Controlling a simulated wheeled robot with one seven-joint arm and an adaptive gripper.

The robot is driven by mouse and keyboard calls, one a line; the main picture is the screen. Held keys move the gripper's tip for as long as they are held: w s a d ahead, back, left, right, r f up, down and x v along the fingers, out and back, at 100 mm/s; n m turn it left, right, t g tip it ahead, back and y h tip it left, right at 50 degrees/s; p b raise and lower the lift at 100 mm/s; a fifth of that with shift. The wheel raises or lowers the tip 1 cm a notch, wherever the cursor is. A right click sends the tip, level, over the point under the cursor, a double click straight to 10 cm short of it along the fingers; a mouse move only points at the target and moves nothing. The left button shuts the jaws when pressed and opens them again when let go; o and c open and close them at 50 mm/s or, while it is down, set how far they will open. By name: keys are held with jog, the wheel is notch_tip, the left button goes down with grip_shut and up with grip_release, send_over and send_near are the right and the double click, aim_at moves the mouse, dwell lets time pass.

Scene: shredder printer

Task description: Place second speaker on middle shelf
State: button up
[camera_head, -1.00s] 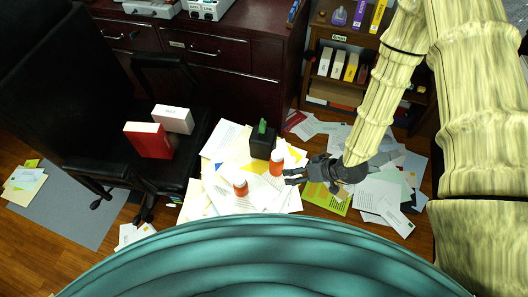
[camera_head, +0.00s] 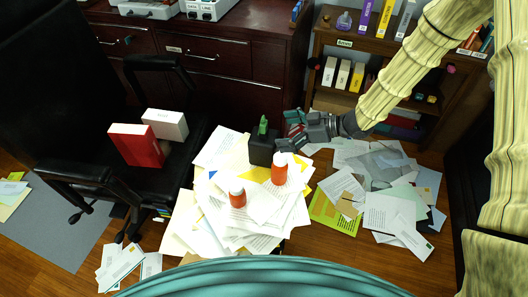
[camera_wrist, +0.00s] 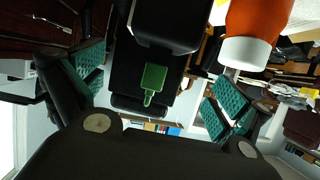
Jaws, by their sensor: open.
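No thing is clearly recognisable as a speaker. The likeliest is a black box (camera_head: 262,150) with a green piece on top, standing among papers on the floor before the dark cabinet. My gripper (camera_head: 287,131) is just right of the box, its fingers spread and pointing toward it. In the wrist view the box (camera_wrist: 140,72) with its green piece shows between the teal-padded fingers; I cannot tell whether they touch it. The wooden bookcase (camera_head: 310,77) stands at the upper right. Its middle shelf (camera_head: 335,94) holds several white and yellow binders at the left; my arm hides part of it.
Two orange bottles with white caps stand close by, one (camera_head: 279,172) just below the gripper, another (camera_head: 237,195) further left. Papers (camera_head: 395,215) cover much of the floor. A black office chair (camera_head: 95,150) holding a red box (camera_head: 136,145) and a white box (camera_head: 165,124) is at left.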

aim_at(254, 134)
jog(key=shift+w+x, duration=0.2)
jog(key=shift+x, duration=5.2)
jog(key=shift+s+r, duration=0.1)
jog(key=shift+r, duration=0.05)
jog(key=c, duration=2)
